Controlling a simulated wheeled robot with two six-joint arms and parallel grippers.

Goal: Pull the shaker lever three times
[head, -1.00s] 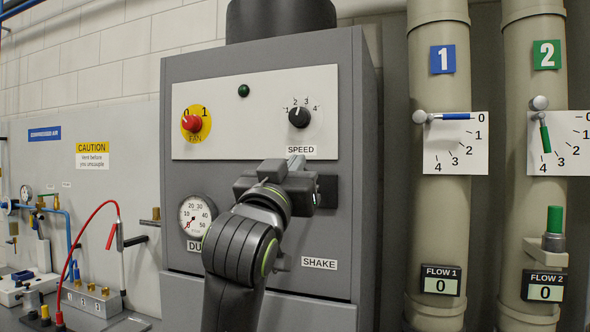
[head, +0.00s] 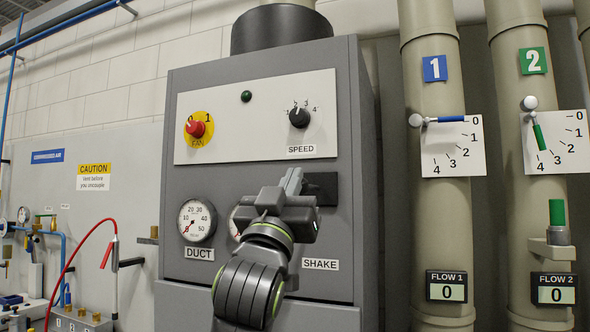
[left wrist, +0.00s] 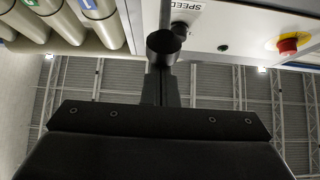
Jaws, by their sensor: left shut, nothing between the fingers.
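The shaker is worked at the front of a grey cabinet (head: 345,110), above the SHAKE label (head: 320,265). A dark mounting plate (head: 322,187) shows there, partly covered by my left gripper. My left gripper (head: 293,178) is in front of this plate, below the SPEED label, shut with nothing between its fingers. In the left wrist view a dark rod with a round end (left wrist: 163,43), apparently the shaker lever, is just beyond the shut fingers (left wrist: 163,85). Whether they touch it I cannot tell. The lever is hidden in the head view. My right gripper is not in view.
The panel above has a red FAN knob (head: 195,128) and a black SPEED knob (head: 299,117). A DUCT gauge (head: 197,220) is to the left; another gauge is partly hidden by my arm. Pipes 1 (head: 430,230) and 2 (head: 513,210), with valve levers, stand at the right.

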